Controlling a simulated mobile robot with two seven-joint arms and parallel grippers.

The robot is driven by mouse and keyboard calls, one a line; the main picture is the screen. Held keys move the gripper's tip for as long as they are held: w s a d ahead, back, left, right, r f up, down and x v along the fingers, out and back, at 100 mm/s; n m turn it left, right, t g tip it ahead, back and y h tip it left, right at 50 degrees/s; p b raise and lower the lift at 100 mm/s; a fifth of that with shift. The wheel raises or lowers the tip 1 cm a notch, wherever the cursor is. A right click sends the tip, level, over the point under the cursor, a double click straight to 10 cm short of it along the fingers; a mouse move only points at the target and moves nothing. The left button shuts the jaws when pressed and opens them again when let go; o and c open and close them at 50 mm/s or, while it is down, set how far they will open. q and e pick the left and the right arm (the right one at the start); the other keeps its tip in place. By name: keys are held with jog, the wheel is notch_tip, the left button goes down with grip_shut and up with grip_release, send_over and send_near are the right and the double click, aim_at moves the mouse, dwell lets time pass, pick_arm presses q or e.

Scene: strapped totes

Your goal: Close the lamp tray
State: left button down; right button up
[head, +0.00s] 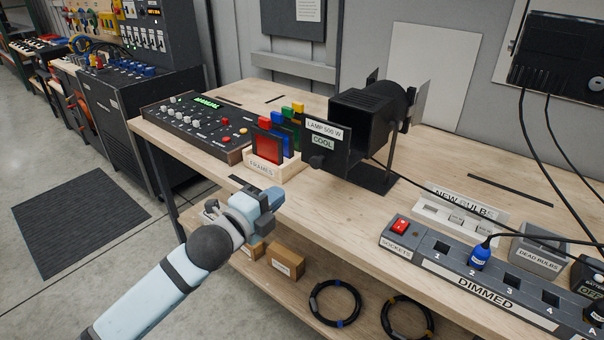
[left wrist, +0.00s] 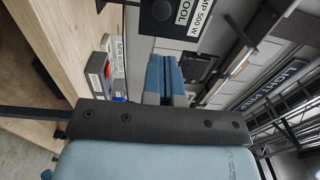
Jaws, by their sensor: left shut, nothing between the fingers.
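The black lamp (head: 372,112) stands on the wooden bench. Its lamp tray (head: 322,160) is drawn out toward the left, with the front plate apart from the housing. The plate carries the labels "LAMP 500 W" and "COOL" and a dark round knob. In the left wrist view the tray plate (left wrist: 205,20) shows at the top, with its knob. My left gripper (head: 270,197) is at the front edge of the bench, left of and nearer than the tray, not touching it. Its blue fingers (left wrist: 165,80) are shut and empty. My right gripper is not in view.
A box of coloured frames (head: 268,160) stands close left of the tray, with a control console (head: 198,128) beyond. A sockets strip (head: 490,285) and a new bulbs holder (head: 455,217) lie to the right. A black cable runs from the lamp across the bench.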

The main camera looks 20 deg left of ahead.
aim_at(315, 166)
pick_arm(q)
jog(key=x, duration=1.1)
jog(key=shift+w, duration=0.15)
jog(key=shift+w+d, duration=0.1)
jog(key=shift+w, duration=0.05)
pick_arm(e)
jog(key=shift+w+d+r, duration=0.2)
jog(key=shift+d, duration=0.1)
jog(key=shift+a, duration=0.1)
pick_arm(q)
jog(key=p+x, duration=0.1)
jog(key=x, duration=0.9)
jog(key=shift+w+d+f, duration=0.1)
jog(key=shift+w+f, duration=0.05)
jog(key=shift+r, duration=0.3)
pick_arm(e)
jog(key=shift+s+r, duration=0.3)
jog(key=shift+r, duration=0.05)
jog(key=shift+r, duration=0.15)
